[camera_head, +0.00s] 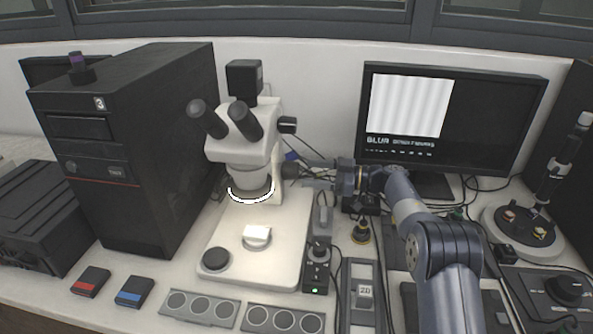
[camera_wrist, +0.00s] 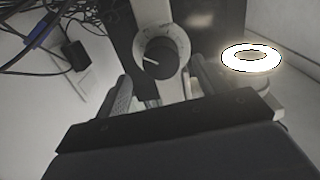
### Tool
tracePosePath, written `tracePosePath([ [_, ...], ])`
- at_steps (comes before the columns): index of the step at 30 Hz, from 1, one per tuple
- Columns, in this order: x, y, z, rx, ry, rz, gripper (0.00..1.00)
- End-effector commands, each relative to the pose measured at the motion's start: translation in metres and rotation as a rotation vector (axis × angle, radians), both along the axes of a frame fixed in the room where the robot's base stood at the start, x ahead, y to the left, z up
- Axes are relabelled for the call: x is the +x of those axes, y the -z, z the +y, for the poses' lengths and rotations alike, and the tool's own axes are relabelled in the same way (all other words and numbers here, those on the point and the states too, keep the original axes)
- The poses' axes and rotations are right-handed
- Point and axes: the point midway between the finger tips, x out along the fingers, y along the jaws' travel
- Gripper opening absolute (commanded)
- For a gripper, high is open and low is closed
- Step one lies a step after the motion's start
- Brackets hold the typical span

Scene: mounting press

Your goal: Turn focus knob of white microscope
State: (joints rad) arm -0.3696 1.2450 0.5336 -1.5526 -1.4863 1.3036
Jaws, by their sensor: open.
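The white microscope (camera_head: 262,213) stands left of centre in the head view, with black eyepieces and a lit ring light (camera_wrist: 252,58) under its head. Its black focus knob (camera_head: 290,171) is on the right side of the column. In the wrist view the knob (camera_wrist: 159,57) is round, with a white pointer line, on a white round mount. My gripper (camera_head: 312,174) is open beside the knob, reaching in from the right. In the wrist view its fingers (camera_wrist: 160,76) stand apart on either side of the knob's line; contact cannot be told.
A monitor (camera_head: 452,115) behind shows blurred grey stripes and the word BLUR. A black computer tower (camera_head: 130,150) stands left. Cables (camera_wrist: 50,30) hang at the wrist view's left.

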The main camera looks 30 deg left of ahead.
Motion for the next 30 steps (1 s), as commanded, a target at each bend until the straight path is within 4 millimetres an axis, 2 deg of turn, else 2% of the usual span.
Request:
tracePosePath([
  [3,-0.007,0.0,0.022,0.0,-0.002,0.0,0.68],
  [9,-0.013,0.0,0.044,0.0,0.0,0.0,0.68],
  [20,-0.014,0.0,0.05,0.0,0.001,0.0,0.68],
  [30,-0.014,0.0,0.049,0.0,0.001,0.0,0.42],
])
